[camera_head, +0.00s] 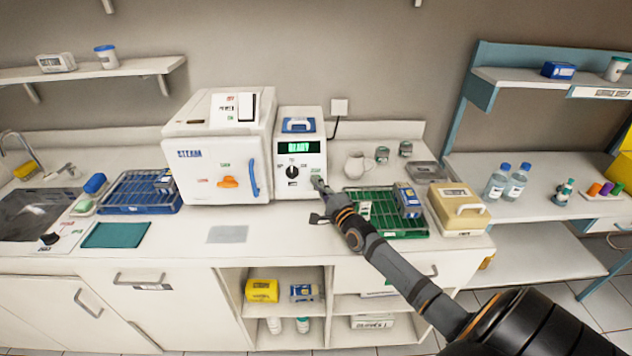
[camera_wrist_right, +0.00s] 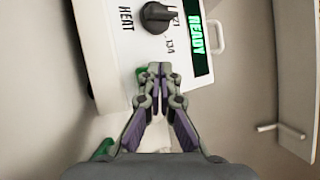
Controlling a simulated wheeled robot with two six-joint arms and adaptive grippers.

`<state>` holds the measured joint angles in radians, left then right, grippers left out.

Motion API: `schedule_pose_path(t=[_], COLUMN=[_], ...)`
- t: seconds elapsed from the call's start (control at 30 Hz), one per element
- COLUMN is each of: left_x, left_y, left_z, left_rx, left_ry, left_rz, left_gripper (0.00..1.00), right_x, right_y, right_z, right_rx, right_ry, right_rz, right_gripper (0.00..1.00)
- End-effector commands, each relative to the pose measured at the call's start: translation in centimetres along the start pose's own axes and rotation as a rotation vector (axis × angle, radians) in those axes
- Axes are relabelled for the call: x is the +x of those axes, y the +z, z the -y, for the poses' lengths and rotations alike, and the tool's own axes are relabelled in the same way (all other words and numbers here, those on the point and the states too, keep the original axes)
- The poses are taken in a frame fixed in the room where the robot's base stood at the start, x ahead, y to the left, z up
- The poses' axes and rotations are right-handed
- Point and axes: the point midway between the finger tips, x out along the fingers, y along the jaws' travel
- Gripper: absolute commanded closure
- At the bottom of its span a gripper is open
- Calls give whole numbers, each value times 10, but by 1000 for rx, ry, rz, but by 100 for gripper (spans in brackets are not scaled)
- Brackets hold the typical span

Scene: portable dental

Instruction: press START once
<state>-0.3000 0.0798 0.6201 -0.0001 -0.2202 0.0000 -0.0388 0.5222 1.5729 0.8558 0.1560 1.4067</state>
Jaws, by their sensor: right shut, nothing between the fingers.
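The white control unit (camera_head: 285,187) stands on the counter beside the steam sterilizer. Its green display (camera_head: 299,147) reads READY, also seen sideways in the wrist view (camera_wrist_right: 196,35). Its black knob (camera_head: 292,172) shows near the top of the wrist view (camera_wrist_right: 156,17). My right gripper (camera_head: 318,182) is shut and empty, its tips at the unit's lower right front; in the wrist view (camera_wrist_right: 159,70) they cover the START area. Green edges show beside the fingers there. I cannot tell whether the tips touch the button. My left gripper is not in view.
The white STEAM sterilizer (camera_head: 200,140), with a blue handle (camera_head: 253,177), stands left of the unit. A green rack (camera_head: 385,231) lies right of it under my right arm, with a blue box (camera_head: 407,201) on it. Bare counter (camera_head: 285,232) lies in front.

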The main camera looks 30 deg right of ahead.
Motion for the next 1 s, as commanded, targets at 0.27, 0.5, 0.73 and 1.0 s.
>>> schedule_pose_path(t=[0.27, 0.5, 0.73, 1.0], left_x=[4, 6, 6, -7], left_y=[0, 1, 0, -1], left_z=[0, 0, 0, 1], left_rx=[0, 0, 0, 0], left_ry=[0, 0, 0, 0], left_rz=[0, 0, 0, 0], left_gripper=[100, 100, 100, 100], right_x=[2, 4, 3, -3], right_y=[-2, -3, -2, 2], right_z=[-2, -2, -2, 4], right_rx=[0, 0, 0, 1], right_ry=[-1, -1, 0, 1], right_rz=[0, 0, 0, 0], right_gripper=[100, 100, 100, 100])
